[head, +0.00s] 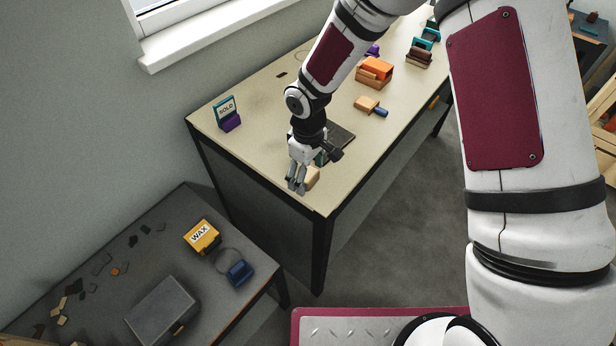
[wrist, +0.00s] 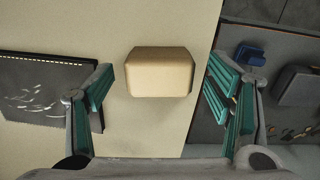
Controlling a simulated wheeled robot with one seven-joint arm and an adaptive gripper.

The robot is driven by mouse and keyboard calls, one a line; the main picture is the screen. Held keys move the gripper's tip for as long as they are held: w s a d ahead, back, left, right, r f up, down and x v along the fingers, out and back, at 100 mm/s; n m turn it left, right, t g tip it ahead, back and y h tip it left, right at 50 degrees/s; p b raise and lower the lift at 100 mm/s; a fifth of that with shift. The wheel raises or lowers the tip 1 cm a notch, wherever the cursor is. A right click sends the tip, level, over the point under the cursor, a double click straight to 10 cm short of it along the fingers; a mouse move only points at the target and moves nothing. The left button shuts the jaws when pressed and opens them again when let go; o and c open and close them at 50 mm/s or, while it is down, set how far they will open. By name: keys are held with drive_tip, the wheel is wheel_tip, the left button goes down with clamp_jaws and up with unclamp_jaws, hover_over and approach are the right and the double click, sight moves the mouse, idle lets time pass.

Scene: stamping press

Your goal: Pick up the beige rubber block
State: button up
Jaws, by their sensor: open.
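The beige rubber block (wrist: 159,73) lies on the beige tabletop, near the table's edge. In the wrist view it sits between my open fingers and ahead of them, with clear gaps on both sides. In the head view the block (head: 312,178) is partly hidden behind my gripper (head: 297,187), which hangs over the table's near corner. My gripper (wrist: 167,112), with teal finger pads, is open and holds nothing.
A dark flat pad (wrist: 40,90) lies left of the block in the wrist view. A sign reading SOLD (head: 226,110), a wooden piece with a blue end (head: 367,104) and an orange block (head: 376,68) stand on the table. A lower dark table holds a yellow WAX box (head: 202,237) and a grey case (head: 162,311).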

sight(308, 174)
drive_tip(key=shift+f, duration=0.2)
drive_tip(key=c, duration=1.3)
drive_tip(key=shift+o, duration=0.2)
drive_tip(key=shift+r, duration=0.15)
drive_tip(key=shift+w+r, duration=0.1)
drive_tip(key=shift+r, duration=0.55)
wheel_tip(308, 174, up, 2)
drive_tip(key=shift+r, duration=0.15)
drive_tip(key=s+a+r+b, duration=0.1)
drive_tip(key=s+a, duration=0.1)
drive_tip(key=s, duration=1.4)
drive_tip(key=shift+a+r, duration=0.1)
drive_tip(key=shift+a, duration=0.05)
